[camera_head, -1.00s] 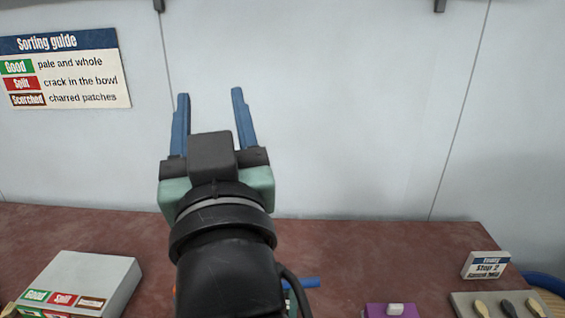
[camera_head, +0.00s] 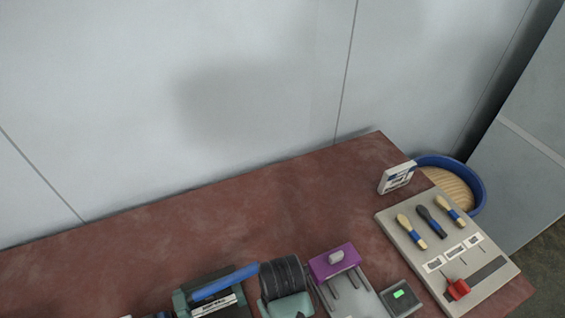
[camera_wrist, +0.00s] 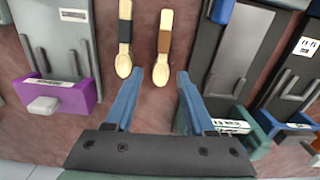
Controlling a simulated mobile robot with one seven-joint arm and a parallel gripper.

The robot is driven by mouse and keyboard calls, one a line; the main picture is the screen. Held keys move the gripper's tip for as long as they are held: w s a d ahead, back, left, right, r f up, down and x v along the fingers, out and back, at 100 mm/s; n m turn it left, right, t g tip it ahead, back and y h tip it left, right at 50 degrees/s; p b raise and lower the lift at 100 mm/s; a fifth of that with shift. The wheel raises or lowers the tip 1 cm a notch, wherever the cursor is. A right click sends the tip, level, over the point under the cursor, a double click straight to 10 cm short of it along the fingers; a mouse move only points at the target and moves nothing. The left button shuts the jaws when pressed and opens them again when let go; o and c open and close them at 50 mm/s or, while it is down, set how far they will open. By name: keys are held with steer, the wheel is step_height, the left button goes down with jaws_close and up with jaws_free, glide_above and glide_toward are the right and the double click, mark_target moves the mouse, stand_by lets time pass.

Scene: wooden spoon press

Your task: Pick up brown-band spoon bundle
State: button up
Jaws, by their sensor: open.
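The brown-band spoon bundle (camera_wrist: 164,45) lies on the dark red table in the wrist view, its pale bowl end toward my gripper and a brown band around its handle. My gripper (camera_wrist: 159,72) is open, its two blue fingers reaching toward the bundle. The bowl end appears between the fingertips in the picture; I cannot tell the height gap. A similar spoon bundle with a black band (camera_wrist: 125,45) lies just left of it, outside the left finger. I cannot make out the brown-band bundle in the head view.
A purple-fronted grey fixture (camera_wrist: 62,95) stands left of the spoons and a dark fixture (camera_wrist: 225,55) close on the right. In the head view, a grey board (camera_head: 410,235) holds three spoon-like pieces, near a small sign (camera_head: 397,178) and a blue-rimmed basket (camera_head: 478,190).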

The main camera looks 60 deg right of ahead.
steer(key=shift+f, duration=0.95)
steer(key=f, duration=0.3)
steer(key=a+f, duration=0.1)
steer(key=shift+s+f, duration=0.35)
steer(key=shift+f, duration=0.05)
steer(key=shift+d+f, duration=0.1)
steer(key=shift+f, duration=0.2)
steer(key=shift+c, duration=0.2)
jaws_close()
